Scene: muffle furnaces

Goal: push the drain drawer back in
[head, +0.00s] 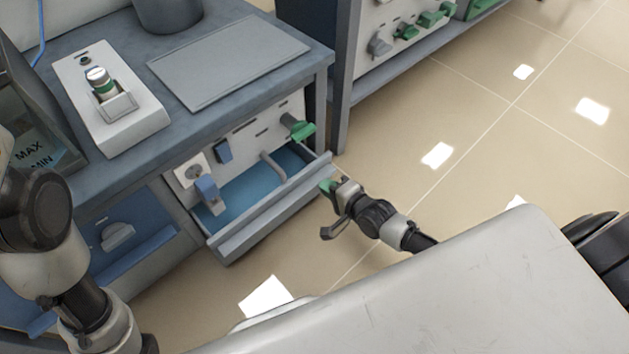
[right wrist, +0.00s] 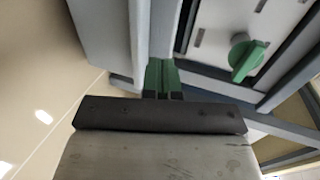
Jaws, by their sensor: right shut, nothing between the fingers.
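The drain drawer (head: 272,208) sticks out from under the grey bench, with its blue inside showing from above. Its long grey front runs from lower left to upper right. My right gripper (head: 328,186) is at the right end of that front, on its outer side. Its green fingertips (right wrist: 162,75) are shut together with nothing between them, close to grey panels in the right wrist view. I cannot tell whether they touch the drawer. My left arm enters at the left, but its gripper is out of view.
A green knob (head: 299,127) and a blue tap (head: 208,193) stand out above the drawer; the green knob also shows in the right wrist view (right wrist: 247,58). A white device (head: 135,115) and a grey plate (head: 228,60) are on the bench. The floor (head: 470,140) at right is clear.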

